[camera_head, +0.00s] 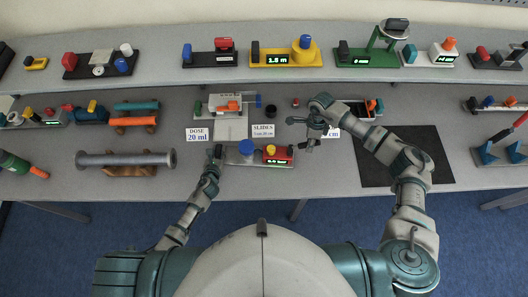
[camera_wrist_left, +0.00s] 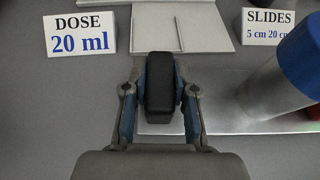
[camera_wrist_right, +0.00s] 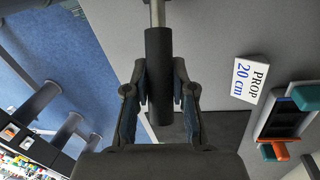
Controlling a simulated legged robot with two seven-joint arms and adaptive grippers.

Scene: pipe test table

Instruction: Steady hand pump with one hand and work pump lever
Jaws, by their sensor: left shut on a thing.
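The hand pump has a pale metal base plate (camera_wrist_left: 225,122), a blue-topped cylinder (camera_head: 246,148), a yellow knob (camera_head: 271,147) and a red display block (camera_head: 278,155). A black block handle (camera_wrist_left: 160,90) stands at the plate's left end. My left gripper (camera_head: 217,152) is shut on this block, with a finger on each side of it in the left wrist view (camera_wrist_left: 160,75). My right gripper (camera_head: 309,143) is at the pump's right. In the right wrist view (camera_wrist_right: 160,75) its fingers close on the black grip of the pump lever (camera_wrist_right: 160,50), a steel rod. The lever's far end is out of that view.
A DOSE 20 ml card (camera_head: 197,135) and a SLIDES card (camera_head: 263,131) stand behind the pump. A PROP card (camera_wrist_right: 250,80) is near my right gripper. A dark mat (camera_head: 425,160) lies bare at right. A grey pipe (camera_head: 125,159) rests at left.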

